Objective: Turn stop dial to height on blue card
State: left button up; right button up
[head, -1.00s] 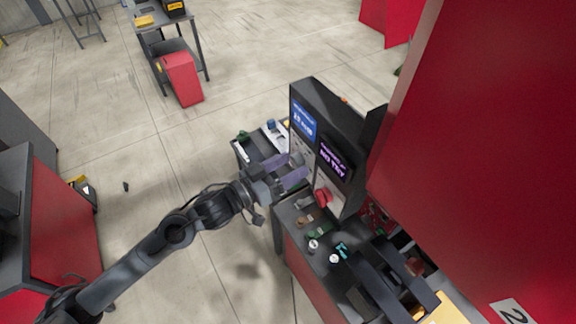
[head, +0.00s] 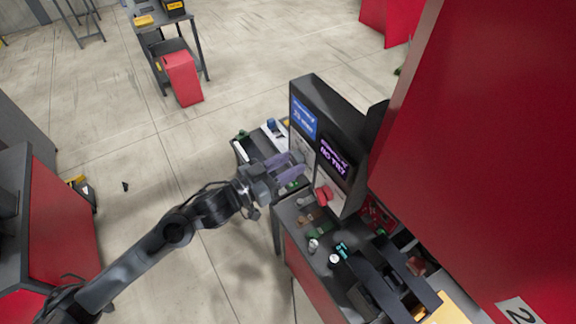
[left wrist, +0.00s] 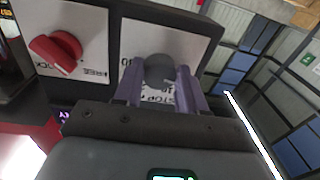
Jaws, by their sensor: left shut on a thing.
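The stop dial (left wrist: 160,69) is a dark grey round knob on a white plate, partly legible as "STOP", in the left wrist view. My left gripper (left wrist: 158,86) has its two purple fingers on either side of the dial and is shut on it. In the head view the left gripper (head: 298,167) reaches the panel front from the left, and its fingers largely hide the dial. The blue card (head: 304,117) is on the upper panel, its text too blurred to read surely. My right gripper is not in view.
A red knob (left wrist: 58,52) on a plate marked "FREE" sits beside the dial. A purple-lettered display (head: 334,159) is below the blue card. Cyan digits (head: 342,249) glow on the bench by small parts. Open floor lies left of the bench.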

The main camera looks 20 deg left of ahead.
pick_arm(q)
jog(key=m+b, duration=0.3)
jog(key=m, duration=0.2)
jog(key=shift+a+f+m, duration=0.1)
jog(key=shift+f+m, duration=0.05)
jog(key=shift+m, duration=0.15)
jog(key=m+b, duration=0.3)
jog(key=m, duration=0.2)
jog(key=shift+w+a+m+h+b, duration=0.1)
jog(key=shift+m+h+b, duration=0.2)
jog(key=shift+m+b, duration=0.1)
jog(key=m+b, duration=0.5)
jog(key=m, duration=0.1)
jog(key=shift+a+m+h+b, duration=0.1)
jog(key=shift+m+h+b, duration=0.2)
jog(key=m+b, duration=0.2)
jog(key=shift+r+m+g, duration=0.25)
jog(key=shift+m+g, duration=0.05)
jog(key=shift+m, duration=0.1)
jog(key=shift+r+m+b, duration=0.1)
jog(key=shift+m+b, duration=0.6)
jog(key=o, duration=1.1)
jog(key=shift+c, duration=0.2)
